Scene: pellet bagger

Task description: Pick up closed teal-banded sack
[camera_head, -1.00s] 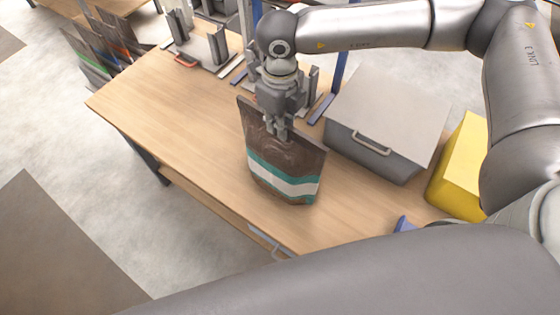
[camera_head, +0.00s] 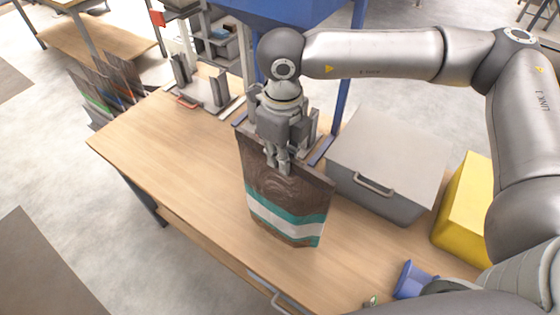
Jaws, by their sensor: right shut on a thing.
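A brown sack (camera_head: 286,212) with teal and white bands stands upright above the middle of the wooden table (camera_head: 172,165). My right gripper (camera_head: 279,168) comes down from above and is shut on the sack's upper part. The sack's top edge is partly hidden behind the fingers. I cannot tell whether its bottom touches the table or is slightly above it. My left gripper is not in view.
A grey box (camera_head: 378,203) with a handle and a yellow box (camera_head: 464,215) stand right of the sack. A blue object (camera_head: 412,280) lies near the front. Metal fixtures (camera_head: 205,85) and blue posts stand behind. The table's left part is clear.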

